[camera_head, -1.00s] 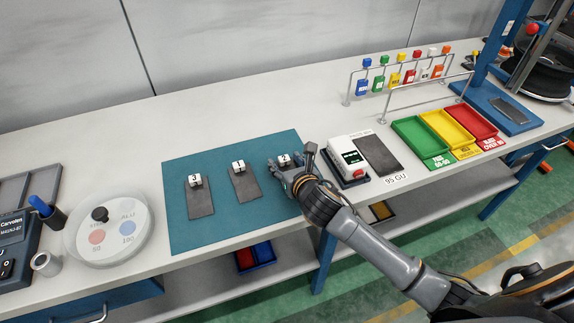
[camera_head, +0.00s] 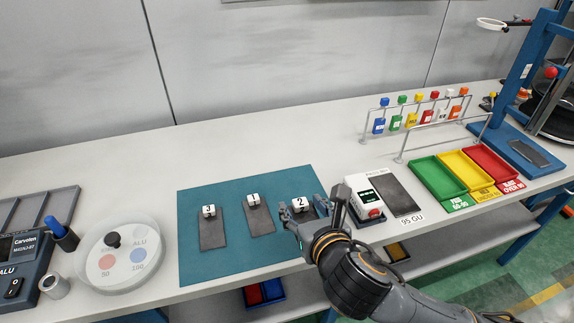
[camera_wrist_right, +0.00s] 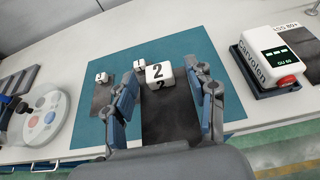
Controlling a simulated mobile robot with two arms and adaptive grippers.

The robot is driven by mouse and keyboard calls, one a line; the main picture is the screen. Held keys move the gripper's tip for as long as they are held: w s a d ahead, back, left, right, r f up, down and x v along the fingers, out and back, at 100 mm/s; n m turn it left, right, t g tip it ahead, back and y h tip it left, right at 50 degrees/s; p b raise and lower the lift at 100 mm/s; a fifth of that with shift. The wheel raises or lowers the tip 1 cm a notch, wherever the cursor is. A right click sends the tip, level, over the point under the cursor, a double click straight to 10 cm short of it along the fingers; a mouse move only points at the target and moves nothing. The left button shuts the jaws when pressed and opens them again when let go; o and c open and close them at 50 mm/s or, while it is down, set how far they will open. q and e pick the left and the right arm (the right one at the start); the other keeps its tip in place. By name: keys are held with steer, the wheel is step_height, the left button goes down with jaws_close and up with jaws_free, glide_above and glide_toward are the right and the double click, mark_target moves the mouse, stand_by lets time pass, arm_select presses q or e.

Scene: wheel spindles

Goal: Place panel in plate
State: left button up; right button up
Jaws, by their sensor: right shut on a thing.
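Three dark grey panels with numbered white blocks show at the teal mat (camera_head: 215,268). Panel 3 (camera_head: 212,236) and panel 1 (camera_head: 261,221) lie on it at the left and middle. My right gripper (camera_head: 306,207) is at the mat's right end, shut on panel 2, whose white block (camera_head: 300,203) shows between the fingers. In the right wrist view the fingers stand on both sides of panel 2 (camera_wrist_right: 170,122), its block near the far end. I cannot tell if panel 2 is clear of the mat. My left gripper is not in view.
A white gloss meter (camera_head: 361,196) and a dark tile (camera_head: 397,194) marked 95 GU stand right of the gripper. Green (camera_head: 438,185), yellow (camera_head: 467,172) and red (camera_head: 493,163) trays lie farther right. A round dial (camera_head: 120,260) is at the left. The bench behind the mat is clear.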

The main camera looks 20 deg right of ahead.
steer(key=d, duration=0.5)
steer(key=shift+f, duration=0.4)
steer(key=shift+r, duration=0.15)
stand_by(0.6)
